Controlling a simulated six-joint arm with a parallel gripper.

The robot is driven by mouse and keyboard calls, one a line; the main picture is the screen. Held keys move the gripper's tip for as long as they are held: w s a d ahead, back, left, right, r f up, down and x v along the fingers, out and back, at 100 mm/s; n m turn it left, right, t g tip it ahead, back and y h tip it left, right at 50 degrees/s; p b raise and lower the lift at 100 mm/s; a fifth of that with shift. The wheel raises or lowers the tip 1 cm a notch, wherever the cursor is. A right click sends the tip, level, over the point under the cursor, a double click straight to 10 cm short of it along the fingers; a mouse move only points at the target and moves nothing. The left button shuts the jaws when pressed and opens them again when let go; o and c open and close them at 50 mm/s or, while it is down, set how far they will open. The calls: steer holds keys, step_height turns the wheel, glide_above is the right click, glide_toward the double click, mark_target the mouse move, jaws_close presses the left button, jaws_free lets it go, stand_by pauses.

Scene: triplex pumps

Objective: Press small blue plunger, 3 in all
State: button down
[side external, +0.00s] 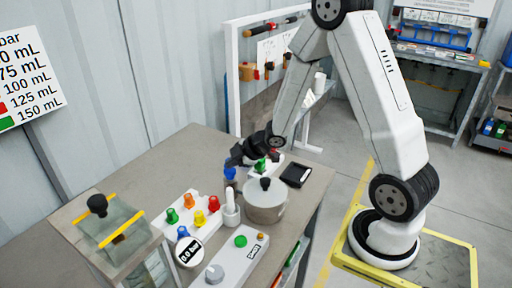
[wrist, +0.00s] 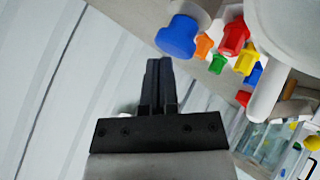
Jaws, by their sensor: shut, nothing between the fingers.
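The blue plunger (side external: 230,173) stands on the workbench, left of the lidded pot, with my gripper (side external: 236,158) just above it in the side view. My gripper is shut and empty. A gap shows between the fingertips and the cap in the wrist view; whether they touch from the side cannot be told. A green-topped plunger (side external: 261,165) and a red one (side external: 274,151) stand to the right, partly hidden by my arm.
A lidded grey pot (side external: 265,204) stands close by. In front are a white block of coloured valve knobs (side external: 188,208), a gauge reading 0.0 bar (side external: 189,252) and a control box with a green button (side external: 240,241). A black tray (side external: 296,175) lies right. The bench's back left is clear.

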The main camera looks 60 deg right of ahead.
mark_target(233, 170)
steer(key=shift+f, duration=1)
stand_by(1.7)
steer(key=shift+r, duration=1.4)
steer(key=shift+r, duration=0.15)
steer(key=shift+r, duration=2.4)
steer(key=s+a+m+g+h, duration=0.1)
steer(key=s+a+m+g, duration=0.2)
steer(key=s, duration=0.4)
steer(key=s+a+f+m+g+h, duration=0.1)
steer(key=s+a+m+g, duration=0.2)
steer(key=s+a+m, duration=0.3)
steer(key=shift+s+a+m, duration=0.2)
steer(key=shift+s+m, duration=0.6)
steer(key=shift+m, duration=0.4)
